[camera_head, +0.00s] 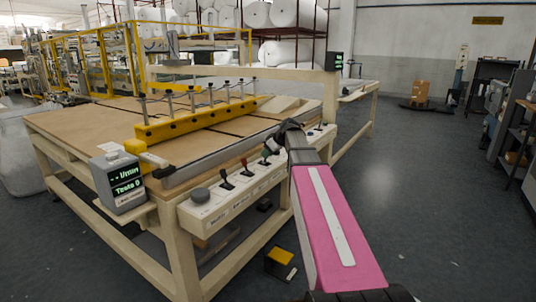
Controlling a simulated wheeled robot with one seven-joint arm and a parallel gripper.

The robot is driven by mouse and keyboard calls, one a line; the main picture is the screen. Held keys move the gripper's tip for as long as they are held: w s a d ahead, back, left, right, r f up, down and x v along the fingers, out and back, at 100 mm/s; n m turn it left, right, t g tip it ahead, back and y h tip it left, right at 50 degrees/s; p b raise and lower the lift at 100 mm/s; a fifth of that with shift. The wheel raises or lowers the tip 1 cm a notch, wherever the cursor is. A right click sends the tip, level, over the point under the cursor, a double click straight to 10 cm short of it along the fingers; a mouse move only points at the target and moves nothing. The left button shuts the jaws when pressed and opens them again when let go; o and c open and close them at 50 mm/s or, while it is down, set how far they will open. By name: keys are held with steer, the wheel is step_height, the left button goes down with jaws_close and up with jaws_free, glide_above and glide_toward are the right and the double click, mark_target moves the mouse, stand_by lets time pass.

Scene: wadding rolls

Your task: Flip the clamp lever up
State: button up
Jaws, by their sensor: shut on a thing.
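The cream control panel (235,190) runs along the front edge of the work table. Several levers stand on it. One has a black knob (222,172), one a dark red knob (245,161), and one shows green (266,152) right beside my gripper (274,144). My pink arm reaches in from the lower right, with the dark gripper at its far end over the panel. The gripper is shut on the green lever, as far as I can see; its fingertips are small and partly hidden. The panel labels are too small to read, so I cannot tell which lever is the clamp.
A yellow bar (200,118) with upright rods lies across the brown table top (95,121). A grey display box (118,182) stands at the table's left corner. A black and yellow pedal (280,263) is on the floor below.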

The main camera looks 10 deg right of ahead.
steer(key=o, duration=0.9)
steer(key=shift+d+r, duration=0.1)
steer(key=v, duration=1)
steer(key=shift+s+d+r, duration=0.1)
steer(key=shift+s+r, duration=0.1)
steer(key=shift+r, duration=0.05)
